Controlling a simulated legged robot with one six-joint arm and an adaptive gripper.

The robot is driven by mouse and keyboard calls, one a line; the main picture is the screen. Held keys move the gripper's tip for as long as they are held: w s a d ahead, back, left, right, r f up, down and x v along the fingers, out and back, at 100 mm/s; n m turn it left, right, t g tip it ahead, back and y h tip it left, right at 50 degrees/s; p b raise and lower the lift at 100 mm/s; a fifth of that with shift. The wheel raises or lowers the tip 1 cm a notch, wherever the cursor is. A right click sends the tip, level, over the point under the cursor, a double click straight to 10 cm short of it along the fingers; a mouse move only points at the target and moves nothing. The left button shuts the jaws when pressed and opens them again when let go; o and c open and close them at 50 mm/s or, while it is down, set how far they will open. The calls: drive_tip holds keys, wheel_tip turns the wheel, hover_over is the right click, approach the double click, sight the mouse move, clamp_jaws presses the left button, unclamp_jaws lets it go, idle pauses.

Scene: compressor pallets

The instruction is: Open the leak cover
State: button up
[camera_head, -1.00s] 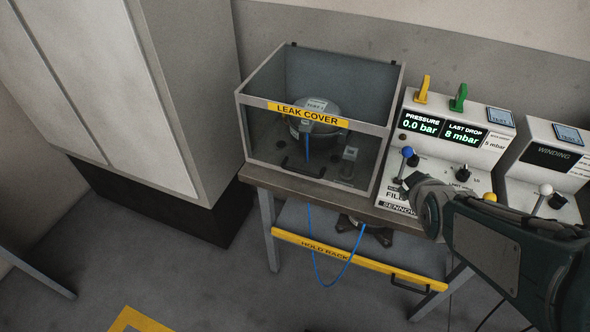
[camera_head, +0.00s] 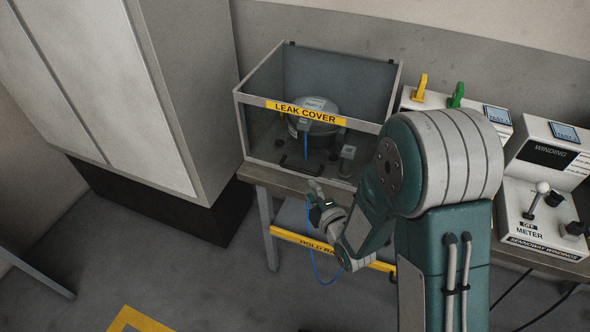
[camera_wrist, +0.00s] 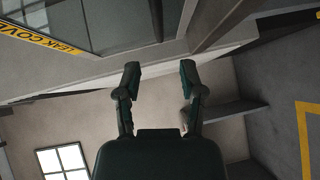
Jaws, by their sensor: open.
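The leak cover (camera_head: 305,113) is a clear box with a pale frame and a yellow label. It sits shut on the bench, over a round grey compressor (camera_head: 312,122). Its black handle (camera_head: 298,167) is low on the front face. My gripper (camera_head: 319,196) is in front of the bench edge, just below and slightly right of the handle in the head view, and apart from it. In the wrist view my gripper (camera_wrist: 160,75) is open with nothing between its fingers. The leak cover (camera_wrist: 45,41) shows there at upper left; I cannot make out the handle.
A yellow-edged hold rack (camera_head: 290,239) hangs under the bench, with a blue hose. My arm hides most of the pressure panel. A winding meter (camera_head: 540,195) stands at right. A tall grey cabinet (camera_head: 130,90) stands left of the bench. The floor in front is open.

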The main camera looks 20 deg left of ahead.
sight(297, 170)
drive_tip(key=x, duration=0.9)
drive_tip(key=shift+w+a+f, duration=0.1)
drive_tip(key=shift+w+a, duration=0.1)
drive_tip(key=shift+w, duration=0.05)
drive_tip(key=shift+c, duration=0.3)
clamp_jaws()
